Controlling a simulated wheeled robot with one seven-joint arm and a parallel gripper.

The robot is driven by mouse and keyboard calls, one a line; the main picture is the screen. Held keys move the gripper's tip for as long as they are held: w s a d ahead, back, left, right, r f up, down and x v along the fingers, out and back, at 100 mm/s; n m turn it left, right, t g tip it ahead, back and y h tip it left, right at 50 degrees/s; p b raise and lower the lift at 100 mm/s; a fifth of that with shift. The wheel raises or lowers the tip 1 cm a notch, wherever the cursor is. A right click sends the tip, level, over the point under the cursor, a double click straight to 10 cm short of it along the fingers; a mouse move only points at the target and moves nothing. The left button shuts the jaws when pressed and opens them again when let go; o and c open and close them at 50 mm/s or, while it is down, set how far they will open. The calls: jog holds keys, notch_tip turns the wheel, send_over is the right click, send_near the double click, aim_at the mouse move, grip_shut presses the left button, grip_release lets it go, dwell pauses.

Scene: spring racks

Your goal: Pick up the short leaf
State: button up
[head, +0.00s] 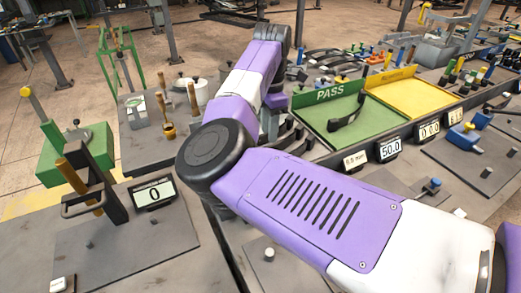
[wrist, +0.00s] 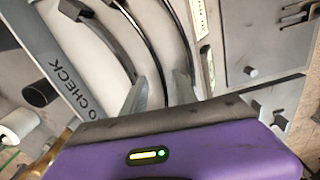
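Several dark curved leaves lie in a pale tray marked "TO CHECK" (wrist: 68,58) in the wrist view. A left leaf (wrist: 108,38), a thin middle leaf (wrist: 150,45) and a right leaf (wrist: 180,28) run away from my gripper (wrist: 161,88). My gripper is open, and the middle leaf's near end passes between its fingers with gaps showing.
More curved leaves (head: 335,58) lie behind. A display reading 0 (head: 153,193) stands on the left bench. A black cylinder (wrist: 40,93) is left in the wrist view.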

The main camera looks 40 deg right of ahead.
jog(key=shift+w+a+f+p, duration=0.1)
jog(key=shift+f+p, duration=1.05)
jog(key=shift+f, duration=2.65)
grip_shut()
jog(key=shift+r, duration=0.1)
